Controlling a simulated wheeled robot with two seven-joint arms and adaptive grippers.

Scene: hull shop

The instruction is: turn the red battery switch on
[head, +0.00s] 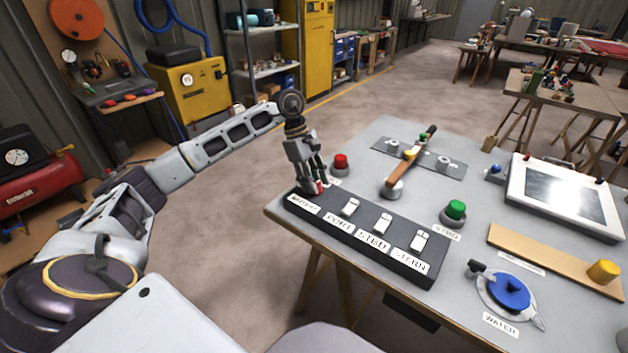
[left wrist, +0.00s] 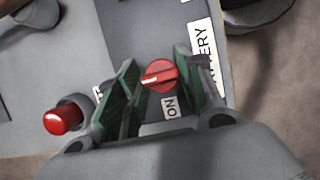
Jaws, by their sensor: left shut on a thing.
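The red battery switch (left wrist: 160,76) is a round knob with a raised grip on the dark switch panel (head: 362,236). A pale mark on it points left in the left wrist view, while the ON label (left wrist: 169,107) lies just below the knob there. My left gripper (head: 314,187) reaches down over the panel's left end, its green-padded fingers shut on the knob from both sides and partly hiding it. A BATTERY label (left wrist: 202,55) lies beside the knob, partly covered by a finger. My right gripper is not in view.
A red push button (head: 341,161) stands close behind my left gripper. Several white rocker switches (head: 383,223) line the panel to the right. A wooden lever (head: 409,160), a green button (head: 455,209) and a blue valve (head: 509,292) stand on the grey bench.

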